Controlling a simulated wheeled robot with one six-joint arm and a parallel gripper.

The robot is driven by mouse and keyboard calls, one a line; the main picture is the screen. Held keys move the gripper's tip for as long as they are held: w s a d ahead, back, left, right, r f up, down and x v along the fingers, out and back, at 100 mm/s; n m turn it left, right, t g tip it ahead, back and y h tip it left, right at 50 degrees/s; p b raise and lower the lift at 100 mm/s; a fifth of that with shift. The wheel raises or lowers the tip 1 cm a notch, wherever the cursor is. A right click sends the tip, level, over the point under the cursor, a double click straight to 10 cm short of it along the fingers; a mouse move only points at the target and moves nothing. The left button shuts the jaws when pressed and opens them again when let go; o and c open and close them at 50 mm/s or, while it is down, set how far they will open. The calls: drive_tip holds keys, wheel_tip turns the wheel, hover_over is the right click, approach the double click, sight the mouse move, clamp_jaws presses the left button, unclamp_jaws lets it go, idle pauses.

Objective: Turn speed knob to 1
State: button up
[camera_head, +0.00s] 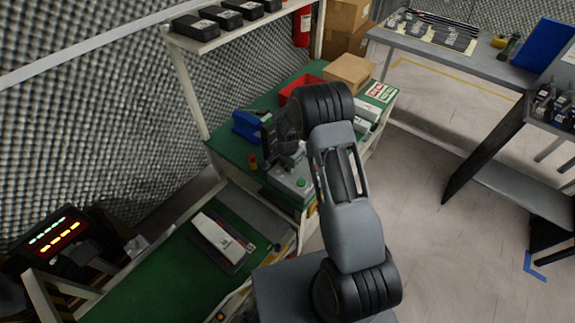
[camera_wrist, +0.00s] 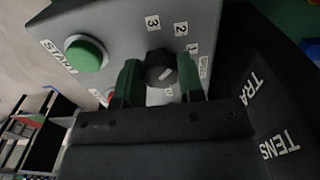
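The speed knob (camera_wrist: 160,63) is black and sits on a grey control panel (camera_wrist: 118,28) in the wrist view. The numbers 3, 2 and 1 curve around its upper and right side, and a pale mark shows on its lower face. I cannot read surely which number it points at. My gripper (camera_wrist: 159,74) has its green-padded fingers on either side of the knob, close to it. I cannot tell whether they touch it. In the head view my gripper (camera_head: 283,138) is over the control box (camera_head: 291,184), and the knob is hidden there.
A green START button (camera_wrist: 86,54) lies left of the knob, with a red button (camera_wrist: 109,95) partly hidden below it. On the green workbench are a blue bin (camera_head: 247,125), a red bin (camera_head: 298,87) and a cardboard box (camera_head: 349,71). Open floor lies to the right.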

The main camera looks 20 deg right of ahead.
drive_tip(key=c, duration=0.4)
drive_tip(key=shift+o, duration=0.2)
drive_tip(key=shift+f+m, duration=0.1)
drive_tip(key=shift+m, duration=0.2)
drive_tip(key=m+b, duration=0.2)
drive_tip(key=m, duration=0.1)
drive_tip(key=shift+m, duration=0.3)
drive_tip(key=shift+s+m+b, duration=0.1)
drive_tip(key=shift+m+b, duration=0.8)
drive_tip(key=shift+m, duration=1.4)
drive_tip(key=o, duration=0.9)
